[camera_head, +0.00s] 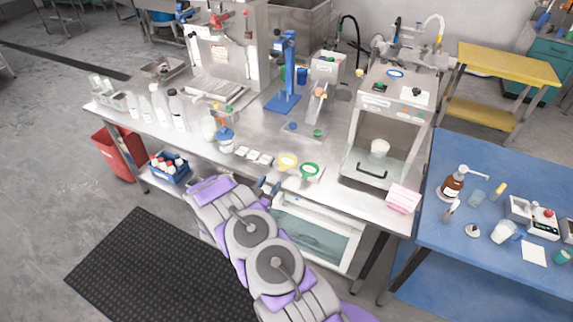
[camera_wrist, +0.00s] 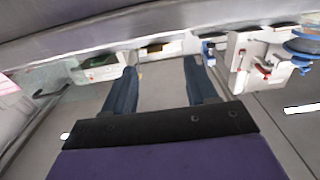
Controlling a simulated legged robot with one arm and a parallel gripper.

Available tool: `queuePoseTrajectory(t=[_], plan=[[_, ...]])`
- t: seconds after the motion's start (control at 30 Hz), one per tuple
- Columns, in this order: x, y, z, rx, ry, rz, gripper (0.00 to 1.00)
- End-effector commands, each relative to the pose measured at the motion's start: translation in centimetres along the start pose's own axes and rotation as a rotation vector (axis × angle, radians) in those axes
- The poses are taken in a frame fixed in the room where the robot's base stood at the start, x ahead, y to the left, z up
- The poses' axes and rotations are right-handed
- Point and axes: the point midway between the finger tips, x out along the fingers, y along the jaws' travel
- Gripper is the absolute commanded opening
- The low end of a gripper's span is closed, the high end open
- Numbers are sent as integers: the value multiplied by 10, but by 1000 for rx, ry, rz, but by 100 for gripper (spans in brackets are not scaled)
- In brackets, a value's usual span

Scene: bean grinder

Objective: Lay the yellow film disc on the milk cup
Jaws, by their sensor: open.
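A yellow-rimmed disc (camera_head: 288,161) lies on the steel bench near its front edge, left of a green-rimmed disc (camera_head: 309,170). I take the yellow one to be the film disc. Another whitish cup (camera_head: 503,232) stands on the blue table. I cannot tell which is the milk cup. My gripper (camera_head: 268,186) is at the bench's front edge, just left of and nearer than the yellow disc. In the wrist view, its fingers (camera_wrist: 162,80) are apart with nothing between them.
A pink box (camera_head: 403,198) sits at the bench's front right corner. Small white pads (camera_head: 254,156) and a blue-lidded jar (camera_head: 226,141) stand left of the discs. A blue stand (camera_head: 284,85) rises behind.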

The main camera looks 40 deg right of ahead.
Motion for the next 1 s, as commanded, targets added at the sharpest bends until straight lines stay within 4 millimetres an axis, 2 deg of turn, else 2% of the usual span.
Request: queuePoseTrajectory(t=[0.33, 0.7, 1.0], plan=[[21, 3, 0, 1, 2, 3, 57], [60, 8, 0, 2, 1, 1, 57], [64, 8, -2, 0, 0, 0, 57]])
